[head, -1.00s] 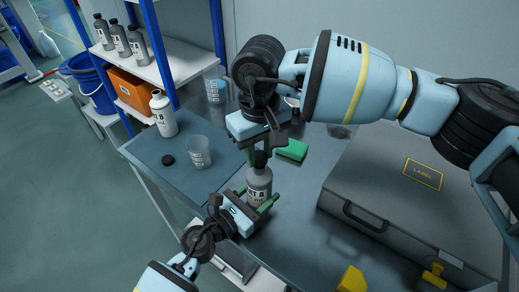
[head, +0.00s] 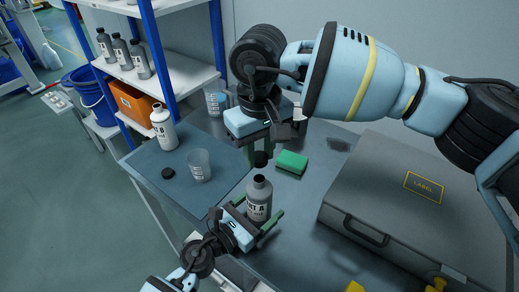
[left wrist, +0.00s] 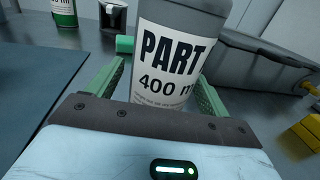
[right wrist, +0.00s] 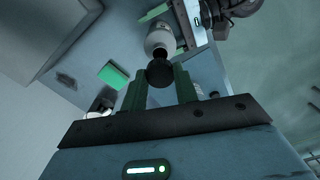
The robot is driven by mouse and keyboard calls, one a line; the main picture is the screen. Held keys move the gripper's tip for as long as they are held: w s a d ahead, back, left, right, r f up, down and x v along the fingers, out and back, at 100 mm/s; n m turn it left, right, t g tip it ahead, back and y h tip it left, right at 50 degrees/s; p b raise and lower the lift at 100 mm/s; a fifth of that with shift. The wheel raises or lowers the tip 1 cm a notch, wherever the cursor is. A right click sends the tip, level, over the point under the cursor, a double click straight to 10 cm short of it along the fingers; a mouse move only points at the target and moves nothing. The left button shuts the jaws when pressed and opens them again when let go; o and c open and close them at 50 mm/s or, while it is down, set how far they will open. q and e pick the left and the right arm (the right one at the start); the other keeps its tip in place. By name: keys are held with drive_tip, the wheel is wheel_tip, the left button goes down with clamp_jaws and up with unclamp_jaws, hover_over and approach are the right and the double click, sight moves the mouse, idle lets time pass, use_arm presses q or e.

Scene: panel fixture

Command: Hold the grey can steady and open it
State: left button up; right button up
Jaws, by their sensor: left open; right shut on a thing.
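The grey can (head: 259,201), with a white "PART A" label, stands upright on the table, its top uncovered. It also shows in the left wrist view (left wrist: 178,50) and the right wrist view (right wrist: 160,40). My left gripper (head: 257,214) is open, its green fingers on either side of the can, with small gaps in the left wrist view. My right gripper (head: 259,151) is shut on the black cap (head: 261,159) and holds it just above the can, apart from it. The cap shows between the fingertips in the right wrist view (right wrist: 160,73).
A green sponge (head: 292,162) lies right of the can, and a large grey case (head: 385,185) fills the right side. A white bottle (head: 164,130), a clear beaker (head: 200,166) and a loose black lid (head: 168,173) are on the left. A shelf (head: 185,80) stands behind.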

sight(259, 156)
use_arm(q)
drive_tip(key=b+v, duration=0.1)
drive_tip(key=v, duration=0.9)
drive_tip(key=shift+s+a+f+b, duration=0.1)
drive_tip(key=shift+s+a+b, duration=0.15)
drive_tip(key=shift+s+b, duration=0.05)
use_arm(e)
wheel_tip(259, 156, down, 4)
drive_tip(key=shift+r, duration=0.1)
use_arm(q)
drive_tip(key=shift+s+a, duration=0.4)
drive_tip(key=shift+a, duration=0.05)
use_arm(e)
drive_tip(key=shift+f+g, duration=0.25)
drive_tip(key=shift+g, duration=0.05)
